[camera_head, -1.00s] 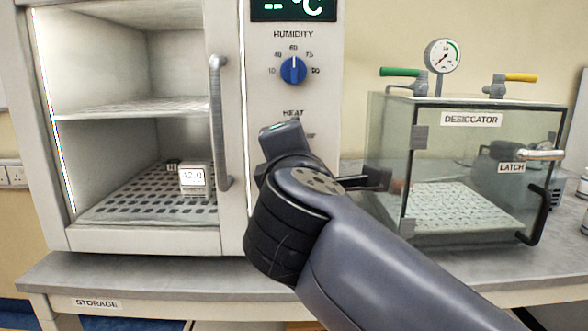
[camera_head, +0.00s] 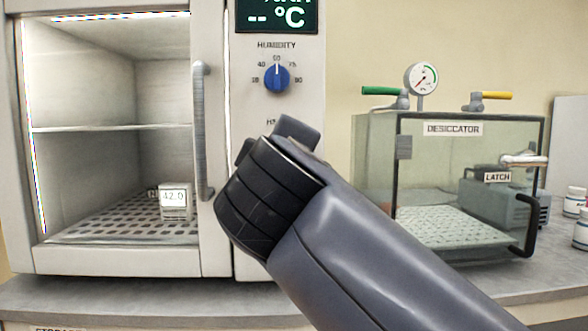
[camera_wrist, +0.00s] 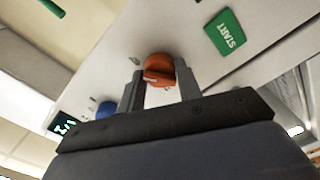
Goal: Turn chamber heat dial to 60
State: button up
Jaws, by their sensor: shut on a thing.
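The chamber's heat dial is the orange knob (camera_wrist: 159,69) in the wrist view, with a pale pointer line on its face. My gripper (camera_wrist: 161,85) has a finger on each side of this knob and is shut on it. The printed marks around the dial are mostly covered or too small to read. In the head view my arm hides the heat dial and my fingers; only the start of its label shows above the arm.
A green START button (camera_wrist: 225,33) is beside the heat dial. The chamber's vertical door handle (camera_head: 202,130) is left of my arm. The glass desiccator (camera_head: 450,185) stands to the right on the bench. The chamber display (camera_head: 277,15) reads dashes and °C.

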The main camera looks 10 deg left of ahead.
jog(key=shift+m, duration=0.4)
jog(key=o, duration=1)
jog(key=shift+s, duration=0.1)
jog(key=v, duration=1)
jog(key=shift+s+p, duration=0.3)
jog(key=shift+w, duration=0.15)
